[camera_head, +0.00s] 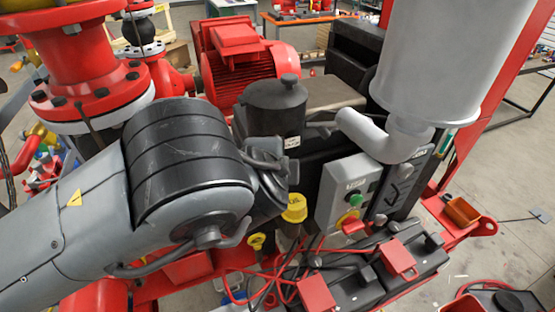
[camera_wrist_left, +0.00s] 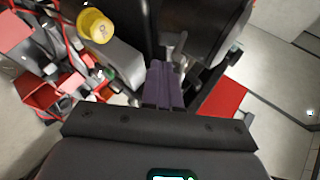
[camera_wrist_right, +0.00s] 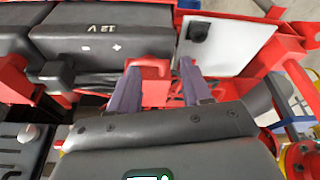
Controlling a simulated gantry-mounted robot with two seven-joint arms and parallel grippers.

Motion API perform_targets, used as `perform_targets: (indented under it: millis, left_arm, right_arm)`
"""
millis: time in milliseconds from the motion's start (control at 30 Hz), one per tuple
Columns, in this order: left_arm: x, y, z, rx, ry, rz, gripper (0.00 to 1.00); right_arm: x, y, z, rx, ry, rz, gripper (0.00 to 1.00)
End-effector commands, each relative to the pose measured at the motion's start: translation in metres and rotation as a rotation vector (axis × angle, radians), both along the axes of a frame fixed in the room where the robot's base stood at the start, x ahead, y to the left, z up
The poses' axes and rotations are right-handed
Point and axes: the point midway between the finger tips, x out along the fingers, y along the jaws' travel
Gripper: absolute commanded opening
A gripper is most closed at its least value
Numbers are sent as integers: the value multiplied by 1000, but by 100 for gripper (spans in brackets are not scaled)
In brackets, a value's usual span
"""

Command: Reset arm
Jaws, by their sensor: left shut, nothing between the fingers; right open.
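My left gripper (camera_wrist_left: 164,86) shows in the left wrist view with its purple fingers together and nothing between them. A yellow cap (camera_wrist_left: 95,26) and a grey box (camera_wrist_left: 118,62) lie to their left. In the head view my grey left arm comes in from the left, and its gripper is hidden. My right gripper (camera_wrist_right: 162,92) shows in the right wrist view with its purple fingers apart. A red part (camera_wrist_right: 150,68) shows between or just beyond the fingertips; I cannot tell if they touch it. A black battery (camera_wrist_right: 103,40) marked 12 V lies ahead. The right gripper is not visible in the head view.
Batteries (camera_head: 412,258) with red clamps and cables sit at the front. A red motor (camera_head: 240,70) and a silver exhaust (camera_head: 445,60) rise behind. Open floor (camera_head: 515,185) is at the right.

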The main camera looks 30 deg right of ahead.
Motion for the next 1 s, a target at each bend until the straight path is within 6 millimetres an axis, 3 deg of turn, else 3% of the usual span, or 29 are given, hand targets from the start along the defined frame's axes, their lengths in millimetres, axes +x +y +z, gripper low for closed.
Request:
perform_targets:
  millis: [300, 467, 567, 767, 900, 1000]
  left_arm:
    - [-25, 18, 22, -1, -2, -1, 0]
    - [-27, 20, 15, 0, 20, 0, 0]
    - [-26, 20, -10, 0, 75, 0, 0]
    - [-37, 19, -99, -20, 298, -2, 0]
    - [-65, 13, -164, -75, 500, -17, 0]
    - [-92, 6, -199, -143, 642, -30, 0]
  right_arm:
    - [0, 0, -2, 0, 0, 0, 48]
    - [0, 0, -2, 0, -1, 0, 48]
    - [0, 0, -2, 0, -1, 0, 48]
    - [0, 0, -2, 0, -1, 0, 48]
    - [1, 0, -2, 0, -1, 0, 48]
    - [1, 0, -2, 0, -1, 0, 48]
